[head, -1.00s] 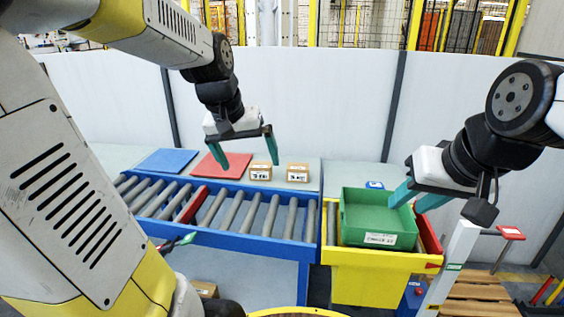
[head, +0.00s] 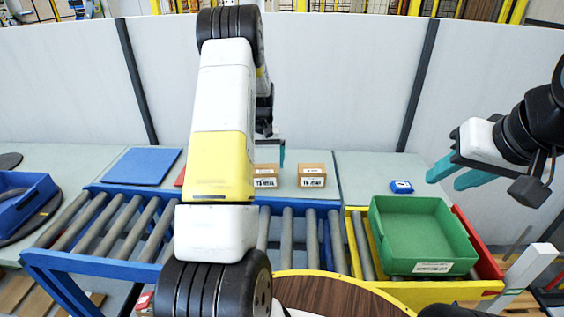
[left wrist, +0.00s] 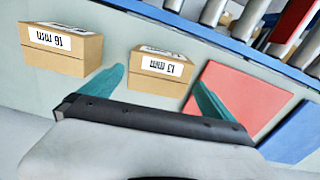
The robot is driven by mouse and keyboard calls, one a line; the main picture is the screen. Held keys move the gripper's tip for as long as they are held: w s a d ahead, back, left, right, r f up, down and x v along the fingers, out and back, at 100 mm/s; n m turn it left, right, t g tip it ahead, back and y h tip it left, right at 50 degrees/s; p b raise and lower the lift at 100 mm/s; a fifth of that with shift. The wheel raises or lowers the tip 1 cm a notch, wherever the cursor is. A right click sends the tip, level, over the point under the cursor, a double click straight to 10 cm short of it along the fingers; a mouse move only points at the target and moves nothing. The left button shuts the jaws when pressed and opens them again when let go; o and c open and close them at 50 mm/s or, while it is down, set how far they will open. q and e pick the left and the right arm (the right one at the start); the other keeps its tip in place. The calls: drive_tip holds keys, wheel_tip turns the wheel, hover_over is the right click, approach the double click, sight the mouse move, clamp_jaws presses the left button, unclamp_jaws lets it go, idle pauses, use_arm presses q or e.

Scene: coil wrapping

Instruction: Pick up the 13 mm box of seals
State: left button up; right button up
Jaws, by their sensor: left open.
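The 13 mm box of seals (left wrist: 160,72) is a small brown carton with a white label, on the grey-green table. In the left wrist view it lies beyond and between the two teal fingertips of my left gripper (left wrist: 160,80), which is open and empty. In the head view the same box (head: 266,177) is partly covered by my left arm, and only one left fingertip shows, just above it. The 16 mm box (left wrist: 62,48) stands beside it, also in the head view (head: 312,177). My right gripper (head: 450,178) is open and empty, near the green tray.
A red mat (left wrist: 238,98) lies beside the 13 mm box, with a blue mat (head: 141,166) further left. A roller conveyor with a blue frame (head: 100,260) runs in front. The green tray (head: 400,211) sits on a yellow stand. A small blue item (head: 401,186) lies behind it.

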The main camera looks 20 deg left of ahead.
sight(265, 168)
use_arm(q)
wheel_tip(265, 168, down, 7)
drive_tip(key=shift+w+r, duration=0.15)
drive_tip(key=c, duration=1.8)
drive_tip(key=shift+r, duration=0.1)
drive_tip(key=shift+r, duration=0.1)
drive_tip(key=shift+r, duration=0.5)
drive_tip(key=shift+s+d+r, duration=0.1)
drive_tip(key=shift+s+r, duration=0.05)
drive_tip(key=shift+r, duration=0.45)
drive_tip(key=shift+s+d+r, duration=0.1)
drive_tip(key=shift+s+r, duration=0.05)
drive_tip(key=shift+r, duration=0.45)
drive_tip(key=s+d+r, duration=0.1)
drive_tip(key=s+d, duration=0.7)
drive_tip(key=s, duration=0.5)
drive_tip(key=shift+r, duration=0.15)
